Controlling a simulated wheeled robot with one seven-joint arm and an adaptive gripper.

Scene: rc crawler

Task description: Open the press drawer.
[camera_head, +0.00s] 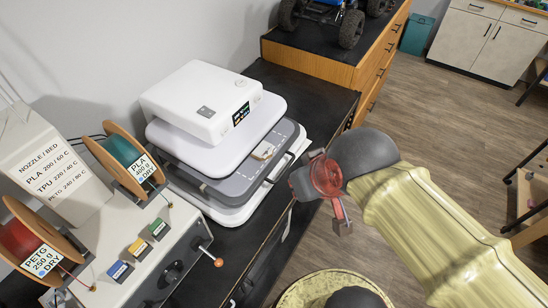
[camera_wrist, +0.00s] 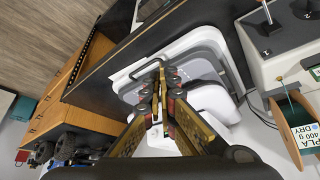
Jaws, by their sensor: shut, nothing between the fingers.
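The press (camera_head: 205,105) is a white machine with a small display, standing on the black bench at centre left. Its grey drawer (camera_head: 225,185) juts out a little below the white upper plate, with a small pale piece (camera_head: 264,151) on top. In the wrist view, a dark loop handle (camera_wrist: 146,63) shows at the drawer's front edge. My gripper (camera_wrist: 160,72) is shut and empty, its fingertips overlapping the handle area in that view; I cannot tell if they touch it. In the head view my gripper (camera_head: 305,180) is beside the press's right front, its fingertips hard to make out.
A filament box with a teal spool (camera_head: 122,155) and a red spool (camera_head: 25,245) stands left of the press. A wooden drawer cabinet (camera_head: 350,75) carrying a blue crawler (camera_head: 335,15) is behind. Open floor (camera_head: 440,120) lies to the right.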

